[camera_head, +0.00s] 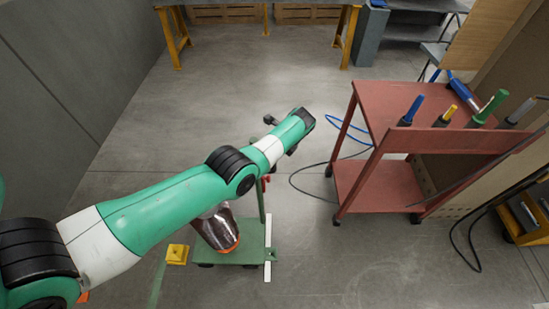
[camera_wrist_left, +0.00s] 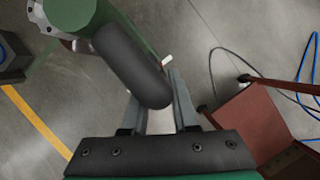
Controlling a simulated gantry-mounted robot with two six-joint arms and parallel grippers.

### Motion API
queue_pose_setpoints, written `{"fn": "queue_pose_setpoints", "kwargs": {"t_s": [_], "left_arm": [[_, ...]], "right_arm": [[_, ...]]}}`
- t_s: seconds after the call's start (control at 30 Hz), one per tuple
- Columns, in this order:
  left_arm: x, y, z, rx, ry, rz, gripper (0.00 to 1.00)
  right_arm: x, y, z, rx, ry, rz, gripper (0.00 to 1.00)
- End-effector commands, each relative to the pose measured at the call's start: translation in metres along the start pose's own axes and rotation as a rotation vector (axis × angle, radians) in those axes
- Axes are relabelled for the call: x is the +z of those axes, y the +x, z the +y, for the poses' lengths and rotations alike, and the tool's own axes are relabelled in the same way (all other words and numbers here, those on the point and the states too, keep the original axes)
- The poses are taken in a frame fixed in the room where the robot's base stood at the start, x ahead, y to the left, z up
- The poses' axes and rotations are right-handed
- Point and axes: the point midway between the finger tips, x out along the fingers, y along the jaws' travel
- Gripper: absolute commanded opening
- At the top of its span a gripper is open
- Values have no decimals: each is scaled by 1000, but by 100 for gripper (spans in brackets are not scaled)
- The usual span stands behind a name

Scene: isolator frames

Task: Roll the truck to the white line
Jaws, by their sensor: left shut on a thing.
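The truck (camera_head: 240,252) is a low green platform with an upright green post (camera_head: 262,203) on its right side. A dark reddish vessel with an orange rim (camera_head: 218,232) stands on it, partly behind my arm. The white line (camera_head: 268,272) runs along the platform's right edge, and a small green part of the truck crosses it. My left gripper (camera_wrist_left: 157,92) is shut on the truck's dark handle grip (camera_wrist_left: 130,62), which hides part of the fingers. In the head view my arm covers the fingers; a handle end (camera_head: 270,119) shows beside it. My right gripper is not in view.
A yellow block (camera_head: 177,254) sits left of the truck, near a green floor stripe (camera_head: 157,285). A red tool cart (camera_head: 375,185) stands to the right, with cables (camera_head: 310,180) on the floor beside it. Open floor lies behind and in front.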

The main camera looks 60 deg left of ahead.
Motion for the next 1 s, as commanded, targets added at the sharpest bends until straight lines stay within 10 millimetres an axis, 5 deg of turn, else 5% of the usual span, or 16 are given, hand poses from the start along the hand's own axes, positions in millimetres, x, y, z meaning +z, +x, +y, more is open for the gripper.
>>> {"fn": "queue_pose_setpoints", "kwargs": {"t_s": [0.27, 0.3, 0.47, 0.77, 1.0], "left_arm": [[0, 3, 1, 3, 0, -2, 0], [0, 4, 1, 3, 1, -2, 31], [0, 2, 1, 2, 1, -2, 57], [1, -2, 0, 1, 1, -2, 57], [3, -45, 0, -1, 1, -2, 57]], "right_arm": [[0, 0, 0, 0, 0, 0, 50], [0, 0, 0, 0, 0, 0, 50], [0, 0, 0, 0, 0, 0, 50], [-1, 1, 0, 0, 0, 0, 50], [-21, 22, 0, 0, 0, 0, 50]]}}
